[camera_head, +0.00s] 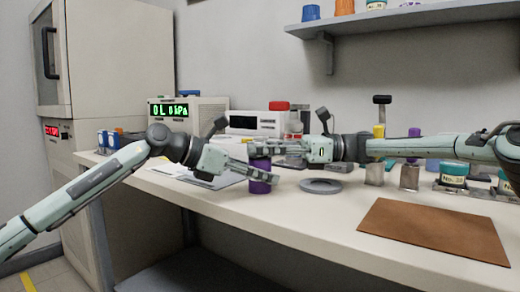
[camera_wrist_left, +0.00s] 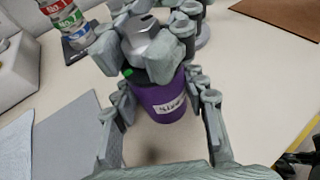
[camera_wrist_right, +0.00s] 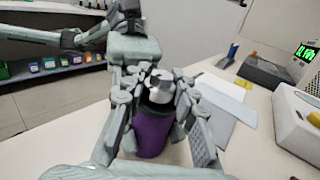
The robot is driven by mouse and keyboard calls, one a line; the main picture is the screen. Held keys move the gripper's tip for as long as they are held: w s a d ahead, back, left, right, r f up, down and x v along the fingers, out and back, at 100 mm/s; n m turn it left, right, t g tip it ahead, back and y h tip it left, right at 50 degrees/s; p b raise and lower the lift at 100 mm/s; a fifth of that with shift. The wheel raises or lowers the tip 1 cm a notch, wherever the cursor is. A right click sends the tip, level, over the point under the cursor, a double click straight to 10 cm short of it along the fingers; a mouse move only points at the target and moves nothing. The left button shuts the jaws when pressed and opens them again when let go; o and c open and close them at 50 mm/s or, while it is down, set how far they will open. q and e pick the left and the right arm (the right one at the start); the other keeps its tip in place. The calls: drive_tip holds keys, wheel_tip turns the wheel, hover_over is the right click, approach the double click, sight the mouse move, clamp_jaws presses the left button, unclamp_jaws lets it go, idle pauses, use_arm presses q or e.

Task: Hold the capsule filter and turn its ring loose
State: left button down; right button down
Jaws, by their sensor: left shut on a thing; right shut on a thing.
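The capsule filter is a purple canister (camera_wrist_left: 172,104) with a white label; it stands upright above the table, and its purple body also shows in the head view (camera_head: 260,186) and the right wrist view (camera_wrist_right: 152,136). A silvery top part (camera_wrist_right: 159,84) sits on it between the fingers. My left gripper (camera_head: 262,170) is shut on the purple body from the left. My right gripper (camera_head: 272,148) comes in from the right, higher up, and is shut around the filter's upper part. The fingers hide much of the ring, so I cannot tell whether it is loose.
A grey round disc (camera_head: 320,186) lies right of the filter, and a brown mat (camera_head: 435,229) lies at the right front. Jars (camera_head: 453,175) stand at the right. The front middle table is clear.

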drive_tip(key=shift+g, duration=0.3)
drive_tip(key=c, duration=1.2)
unclamp_jaws()
drive_tip(key=shift+o, duration=0.2)
wheel_tip(320, 180, up, 10)
drive_tip(key=shift+n, duration=0.3)
